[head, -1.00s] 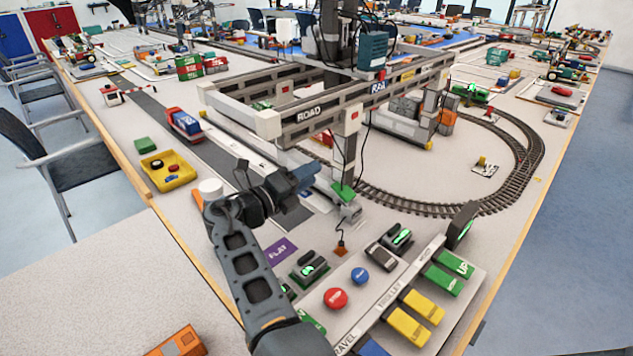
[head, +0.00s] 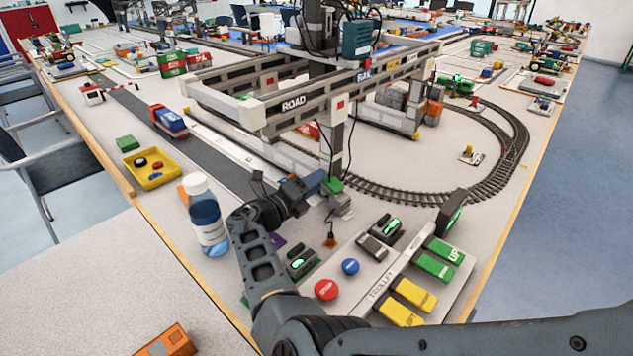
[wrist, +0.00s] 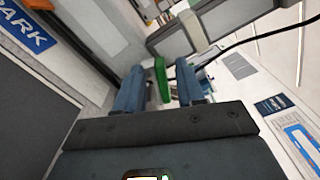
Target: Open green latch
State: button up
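The green latch (head: 334,185) is a small green piece at the foot of the near grey leg of the gantry crane (head: 333,150). My gripper (head: 314,184) is close on its left side in the head view, pointing at it. In the wrist view the two blue fingers of my gripper (wrist: 160,84) are open, and the green latch (wrist: 161,78) shows upright between them. There is a visible gap on each side of it, so I see no contact. How deep the latch lies between the fingers I cannot tell.
The control panel (head: 376,316) with red, blue, yellow and green buttons lies below my gripper. A water bottle (head: 208,222) stands left of my arm. A black cable (wrist: 240,43) crosses the wrist view. A yellow tray (head: 135,181) sits further left.

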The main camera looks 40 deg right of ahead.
jog(key=shift+d, duration=0.5)
grip_shut()
